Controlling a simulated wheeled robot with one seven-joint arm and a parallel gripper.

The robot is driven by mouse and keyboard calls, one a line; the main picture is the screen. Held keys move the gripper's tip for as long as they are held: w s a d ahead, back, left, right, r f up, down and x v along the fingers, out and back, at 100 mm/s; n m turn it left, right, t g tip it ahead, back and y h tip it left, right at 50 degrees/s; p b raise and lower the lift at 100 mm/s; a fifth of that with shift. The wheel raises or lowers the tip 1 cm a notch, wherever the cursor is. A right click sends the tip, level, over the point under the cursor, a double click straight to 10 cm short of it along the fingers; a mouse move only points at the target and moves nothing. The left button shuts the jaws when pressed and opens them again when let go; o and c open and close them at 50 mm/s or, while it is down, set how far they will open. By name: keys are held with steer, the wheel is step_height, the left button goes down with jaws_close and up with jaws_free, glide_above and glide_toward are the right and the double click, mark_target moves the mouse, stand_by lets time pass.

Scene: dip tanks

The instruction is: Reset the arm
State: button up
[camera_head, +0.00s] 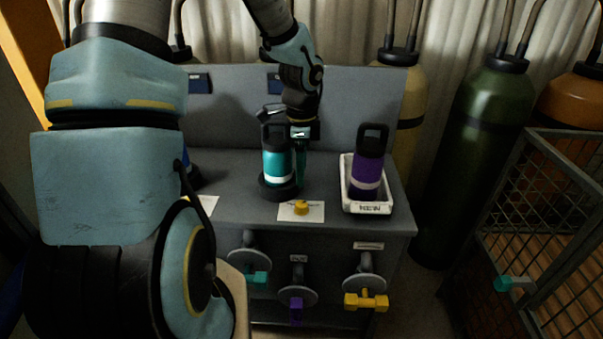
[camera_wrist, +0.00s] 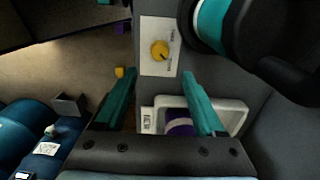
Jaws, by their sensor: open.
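My gripper (camera_head: 301,150) is over the grey bench, just behind and right of a teal bottle with a black handled lid (camera_head: 277,165). The bottle stands upright on a round black base (camera_head: 277,188). In the wrist view my gripper's two teal fingers (camera_wrist: 160,95) are apart, with nothing held between them. The teal bottle (camera_wrist: 213,25) shows there at the upper right, outside the fingers. A purple bottle (camera_head: 366,172) with a white band stands upright in a white tray (camera_head: 367,208) at the bench's right; part of it shows beyond the fingers in the wrist view (camera_wrist: 180,125).
A yellow knob (camera_head: 301,207) on a white card sits at the bench's front. Teal, purple and yellow valve handles (camera_head: 367,300) stick out below it. A raised back panel (camera_head: 350,100) stands behind. Gas cylinders (camera_head: 480,130) and a wire cage (camera_head: 540,230) stand at right.

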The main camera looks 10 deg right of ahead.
steer(key=s+a+r+n, duration=0.3)
steer(key=a+r+n, duration=0.1)
steer(key=a+n, duration=0.5)
steer(key=s+a+r+n+t, duration=0.1)
steer(key=s+a+r+n, duration=0.2)
steer(key=a+n, duration=0.6)
steer(key=shift+s+r+n+t, duration=0.35)
steer(key=shift+s+n, duration=0.35)
steer(key=shift+n, duration=0.2)
steer(key=shift+a, duration=0.1)
